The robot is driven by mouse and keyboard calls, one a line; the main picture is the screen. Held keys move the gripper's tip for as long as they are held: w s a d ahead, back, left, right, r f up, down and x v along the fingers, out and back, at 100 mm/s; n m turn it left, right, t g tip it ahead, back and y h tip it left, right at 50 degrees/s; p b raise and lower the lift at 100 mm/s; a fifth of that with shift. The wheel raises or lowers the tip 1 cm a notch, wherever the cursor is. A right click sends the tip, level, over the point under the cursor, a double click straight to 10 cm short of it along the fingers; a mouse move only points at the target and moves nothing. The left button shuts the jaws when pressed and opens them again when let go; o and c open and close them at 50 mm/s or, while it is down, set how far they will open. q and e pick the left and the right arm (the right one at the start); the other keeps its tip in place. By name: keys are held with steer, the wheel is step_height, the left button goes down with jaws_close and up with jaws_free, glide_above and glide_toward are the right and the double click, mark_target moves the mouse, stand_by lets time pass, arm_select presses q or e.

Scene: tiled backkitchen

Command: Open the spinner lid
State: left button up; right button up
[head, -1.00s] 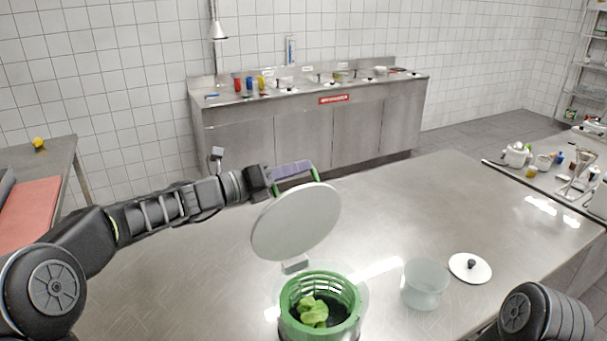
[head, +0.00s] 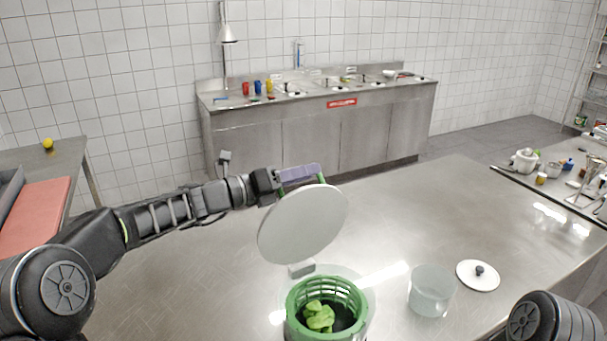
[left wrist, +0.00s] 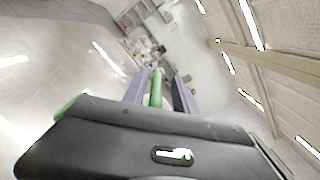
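The salad spinner's green basket (head: 298,298) stands near the front of the steel table with green lettuce (head: 319,316) inside. Its pale round lid (head: 304,224) is raised nearly upright at the back of the basket, so the basket's mouth is uncovered. My left gripper (head: 300,174) is at the lid's upper edge, partly hidden behind it. In the left wrist view its two purple fingers (left wrist: 160,90) stand apart, with a green bar (left wrist: 156,87) between them and small gaps showing. My right gripper is out of view; only part of my right arm shows.
A clear bowl (head: 431,290) and a white lid with a dark knob (head: 478,276) stand right of the spinner. The steel table (head: 430,213) is clear behind them. A side table with a red board (head: 35,213) is at the left.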

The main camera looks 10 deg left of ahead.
arm_select(q)
steer(key=b+v, duration=0.2)
steer(key=v, duration=0.5)
steer(key=shift+s+a, duration=0.25)
steer(key=shift+a, duration=0.1)
steer(key=shift+a, duration=0.1)
steer(key=v, duration=0.9)
steer(key=shift+p, duration=0.35)
steer(key=shift+p, duration=0.35)
